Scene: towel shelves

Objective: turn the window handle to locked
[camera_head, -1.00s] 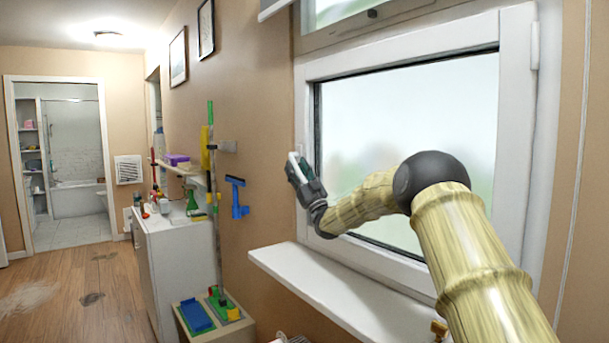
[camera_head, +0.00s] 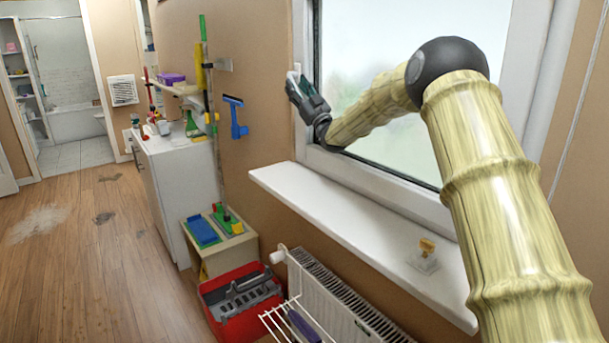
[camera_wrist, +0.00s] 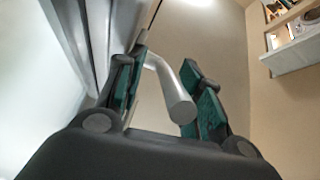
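The window handle (camera_wrist: 172,88) is a grey bent lever in the wrist view. It lies between the two green-padded fingers of my gripper (camera_wrist: 166,53). The fingers stand apart, with a gap to the left of the lever; its round end is close to the right finger, and I cannot tell whether they touch. In the head view my gripper (camera_head: 304,94) is at the left side of the window frame (camera_head: 303,35). Only a small pale part of the handle (camera_head: 294,77) shows there, and the gripper hides the rest.
A white sill (camera_head: 350,232) juts out below the window, with a small yellow-topped object (camera_head: 426,250) on it. A radiator (camera_head: 340,300), a drying rack and a red toolbox (camera_head: 240,302) are below. A blue squeegee (camera_head: 236,118) hangs on the wall left of the gripper.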

